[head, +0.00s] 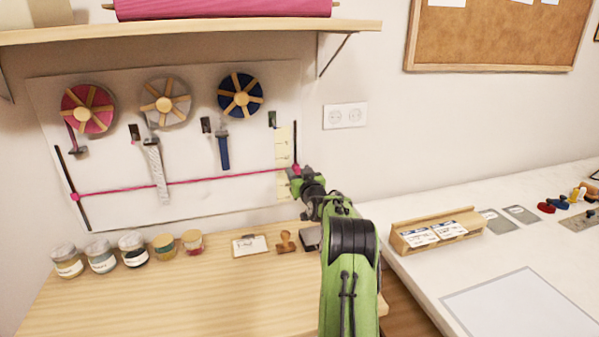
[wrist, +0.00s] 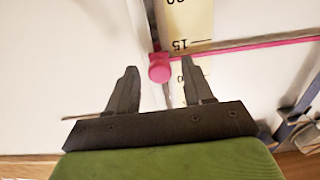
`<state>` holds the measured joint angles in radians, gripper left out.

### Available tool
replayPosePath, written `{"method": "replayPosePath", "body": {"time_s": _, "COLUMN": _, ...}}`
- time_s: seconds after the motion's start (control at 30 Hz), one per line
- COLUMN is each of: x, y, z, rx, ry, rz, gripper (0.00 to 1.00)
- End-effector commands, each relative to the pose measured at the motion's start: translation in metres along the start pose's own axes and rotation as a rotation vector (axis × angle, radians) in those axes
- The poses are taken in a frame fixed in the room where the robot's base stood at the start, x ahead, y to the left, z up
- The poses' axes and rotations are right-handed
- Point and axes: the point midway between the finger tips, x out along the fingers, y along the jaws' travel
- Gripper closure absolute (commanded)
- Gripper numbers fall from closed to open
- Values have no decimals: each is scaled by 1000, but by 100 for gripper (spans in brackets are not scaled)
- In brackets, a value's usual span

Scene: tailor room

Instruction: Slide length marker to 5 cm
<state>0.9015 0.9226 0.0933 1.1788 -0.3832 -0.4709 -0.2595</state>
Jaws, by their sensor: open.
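The length marker is a pink knob (wrist: 159,67) on a dark vertical rail, with a pink line (head: 190,182) running across the white wall board to another pink knob (head: 75,197) on the left rail. A pale yellow scale (head: 284,150) stands beside the right rail. In the wrist view the scale (wrist: 192,18) appears upside down, and the pink line lies close by its 15 mark. My gripper (head: 297,180) is at the right rail, open. In the wrist view its dark fingers stand on either side of the pink knob, with visible gaps; I cannot tell whether either touches it.
Ribbon spools, pink (head: 88,108), white (head: 165,103) and blue (head: 240,94), hang above the line. Several jars (head: 133,249), a clipboard (head: 250,245) and a wooden stamp (head: 286,242) stand on the wooden table (head: 180,300) below. A wooden shelf (head: 190,32) overhangs the board.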

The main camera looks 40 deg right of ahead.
Motion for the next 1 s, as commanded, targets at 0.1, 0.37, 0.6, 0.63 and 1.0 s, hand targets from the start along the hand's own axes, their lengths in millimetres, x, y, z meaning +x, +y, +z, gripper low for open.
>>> {"method": "replayPosePath", "body": {"time_s": 0.1, "x": 2, "y": 0, "z": 0, "rx": 0, "ry": 0, "rz": 0, "gripper": 48}}
{"method": "replayPosePath", "body": {"time_s": 0.37, "x": 1, "y": 0, "z": 0, "rx": 0, "ry": 0, "rz": 0, "gripper": 67}}
{"method": "replayPosePath", "body": {"time_s": 0.6, "x": 1, "y": 0, "z": 0, "rx": 0, "ry": 0, "rz": 0, "gripper": 100}}
{"method": "replayPosePath", "body": {"time_s": 0.63, "x": 1, "y": 0, "z": 0, "rx": 0, "ry": 0, "rz": 0, "gripper": 100}}
{"method": "replayPosePath", "body": {"time_s": 1.0, "x": 1, "y": 0, "z": -34, "rx": -3, "ry": 7, "rz": -1, "gripper": 100}}
